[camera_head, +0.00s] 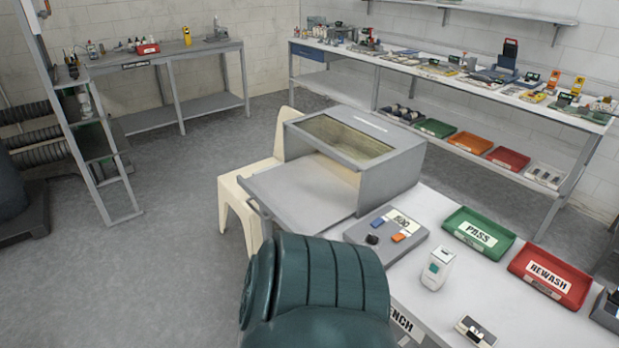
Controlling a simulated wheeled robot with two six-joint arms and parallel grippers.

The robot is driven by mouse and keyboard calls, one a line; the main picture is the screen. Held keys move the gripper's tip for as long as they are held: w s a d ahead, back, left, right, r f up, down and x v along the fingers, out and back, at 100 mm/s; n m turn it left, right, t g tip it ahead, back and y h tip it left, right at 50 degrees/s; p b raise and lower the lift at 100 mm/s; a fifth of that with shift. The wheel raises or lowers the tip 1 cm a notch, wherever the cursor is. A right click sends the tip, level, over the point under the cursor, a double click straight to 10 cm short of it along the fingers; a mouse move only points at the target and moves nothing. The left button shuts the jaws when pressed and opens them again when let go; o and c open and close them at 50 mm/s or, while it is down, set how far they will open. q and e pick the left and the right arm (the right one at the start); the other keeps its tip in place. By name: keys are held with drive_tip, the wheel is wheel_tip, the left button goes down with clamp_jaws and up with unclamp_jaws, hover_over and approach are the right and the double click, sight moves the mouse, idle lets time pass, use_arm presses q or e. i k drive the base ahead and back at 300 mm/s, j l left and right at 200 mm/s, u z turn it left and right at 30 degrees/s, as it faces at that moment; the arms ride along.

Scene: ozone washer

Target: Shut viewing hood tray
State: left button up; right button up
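The viewing hood (395,165) is a grey box with a sloped glass window on top, standing on the near bench. Its flat grey tray (300,188) is pulled out toward the left and front, past the bench edge, with a handle bar along its outer left side. The tray looks empty. Neither of my grippers is in view. A large dark green ribbed shape at the bottom centre hides part of the bench front.
A control box (385,238) with coloured buttons sits right of the tray. A white device (437,268), a green PASS bin (478,233) and a red REWASH bin (549,277) stand further right. A cream chair (240,207) stands behind and beside the tray.

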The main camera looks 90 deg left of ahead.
sight(303, 196)
drive_tip(key=i+u, duration=0.2)
drive_tip(key=u, duration=0.25)
drive_tip(key=i+l+u, duration=0.1)
drive_tip(key=u, duration=0.35)
drive_tip(key=i, duration=0.05)
